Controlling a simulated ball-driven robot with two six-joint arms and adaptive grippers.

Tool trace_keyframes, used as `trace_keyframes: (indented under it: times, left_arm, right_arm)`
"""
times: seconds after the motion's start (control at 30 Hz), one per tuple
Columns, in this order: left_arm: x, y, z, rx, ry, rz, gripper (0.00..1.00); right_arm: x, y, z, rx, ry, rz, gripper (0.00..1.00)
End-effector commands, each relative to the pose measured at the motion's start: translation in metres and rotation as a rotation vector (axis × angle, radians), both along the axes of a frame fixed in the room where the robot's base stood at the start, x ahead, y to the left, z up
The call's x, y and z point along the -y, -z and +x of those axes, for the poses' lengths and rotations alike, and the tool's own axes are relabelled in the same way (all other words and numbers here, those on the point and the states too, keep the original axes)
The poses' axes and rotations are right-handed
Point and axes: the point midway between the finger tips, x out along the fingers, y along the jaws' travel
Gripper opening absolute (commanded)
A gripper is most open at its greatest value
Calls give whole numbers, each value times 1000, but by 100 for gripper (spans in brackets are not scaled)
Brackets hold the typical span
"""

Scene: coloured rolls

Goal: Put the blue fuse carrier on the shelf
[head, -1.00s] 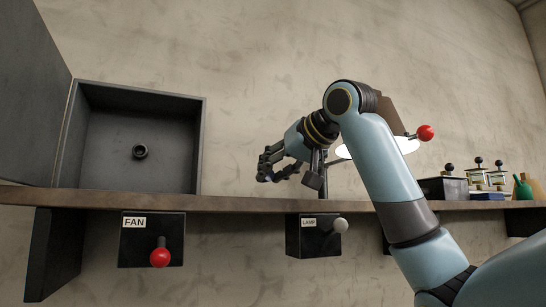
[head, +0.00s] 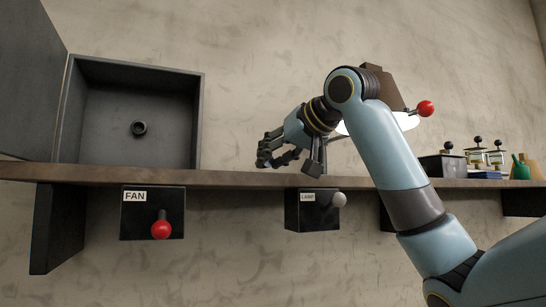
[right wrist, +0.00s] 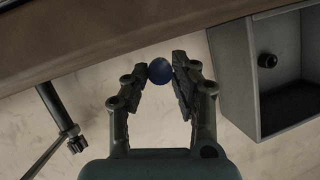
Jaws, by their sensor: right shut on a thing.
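The wooden shelf (head: 235,179) runs across the head view. It also shows along the top left of the right wrist view (right wrist: 130,48). My right gripper (head: 267,158) is just above the shelf, between the open grey box and the lamp. In the right wrist view my right gripper (right wrist: 162,75) is shut on a round dark blue thing (right wrist: 159,71), which I take for the blue fuse carrier. Only its rounded end shows between the fingertips; the rest is hidden. In the head view I cannot make it out. My left gripper is out of view.
An open grey box (head: 190,125) stands left on the shelf. A lamp shade (head: 407,120) is behind my right arm. Several black-knobbed items (head: 478,157) and a green thing (head: 520,170) stand right. FAN (head: 136,222) and LAMP (head: 300,215) switch boxes hang below the shelf.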

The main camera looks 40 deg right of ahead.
Motion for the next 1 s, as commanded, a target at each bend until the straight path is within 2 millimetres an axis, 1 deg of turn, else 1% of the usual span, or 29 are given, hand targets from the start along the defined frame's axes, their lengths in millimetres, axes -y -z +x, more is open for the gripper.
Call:
trace_keyframes:
  times: [0.67,0.7,0.9,1.0]
  left_arm:
    - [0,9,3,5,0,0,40]
    - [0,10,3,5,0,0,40]
    - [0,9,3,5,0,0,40]
    - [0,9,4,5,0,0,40]
  right_arm:
    - [0,14,0,1,0,0,0]
    - [0,14,0,1,0,0,27]
    - [0,14,0,0,0,0,53]
    - [0,14,0,0,0,0,53]
